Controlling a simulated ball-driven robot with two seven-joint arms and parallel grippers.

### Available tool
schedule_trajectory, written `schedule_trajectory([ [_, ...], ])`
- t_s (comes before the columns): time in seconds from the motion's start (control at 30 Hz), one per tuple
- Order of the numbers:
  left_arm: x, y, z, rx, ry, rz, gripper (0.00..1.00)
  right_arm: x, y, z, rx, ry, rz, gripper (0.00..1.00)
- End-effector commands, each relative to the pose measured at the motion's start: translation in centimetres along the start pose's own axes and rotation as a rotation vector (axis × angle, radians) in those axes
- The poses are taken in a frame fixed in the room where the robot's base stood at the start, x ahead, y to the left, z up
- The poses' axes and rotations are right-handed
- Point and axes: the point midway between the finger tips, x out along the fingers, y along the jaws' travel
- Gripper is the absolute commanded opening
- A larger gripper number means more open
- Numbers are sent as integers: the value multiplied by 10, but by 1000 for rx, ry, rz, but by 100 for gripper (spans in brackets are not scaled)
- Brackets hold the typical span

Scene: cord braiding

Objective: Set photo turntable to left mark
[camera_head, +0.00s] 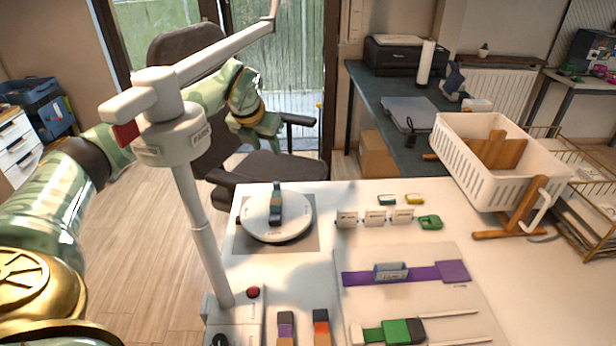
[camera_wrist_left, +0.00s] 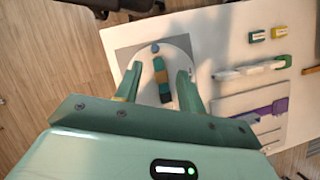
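The photo turntable (camera_head: 277,232) is a white disc on a grey square at the table's back left edge. A dark, upright item with a blue-grey top (camera_head: 276,203) stands on it. In the left wrist view the turntable (camera_wrist_left: 181,55) shows beyond my fingers, with a banded teal and orange item (camera_wrist_left: 160,78) and a small blue knob (camera_wrist_left: 155,47). My left gripper (camera_head: 264,138) hangs behind and above the turntable in the head view. Its fingers are apart and empty in the left wrist view (camera_wrist_left: 157,88). The turntable's marks are too small to read. My right gripper is not in view.
A white post with a long boom (camera_head: 195,215) rises left of the turntable. A purple strip on a board (camera_head: 425,273) lies in front. A white basket (camera_head: 490,165) stands at the right.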

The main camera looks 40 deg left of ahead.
Motion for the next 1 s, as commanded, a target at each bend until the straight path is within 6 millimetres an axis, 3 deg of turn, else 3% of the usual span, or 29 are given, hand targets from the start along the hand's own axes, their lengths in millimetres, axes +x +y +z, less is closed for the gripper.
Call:
schedule_trajectory([
  [0.23,18,2,-13,-39,61,11,39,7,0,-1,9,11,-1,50],
  [0.7,132,1,-21,-38,62,8,39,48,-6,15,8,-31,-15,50],
  [1.0,162,2,-20,-36,56,7,39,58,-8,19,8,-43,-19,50],
])
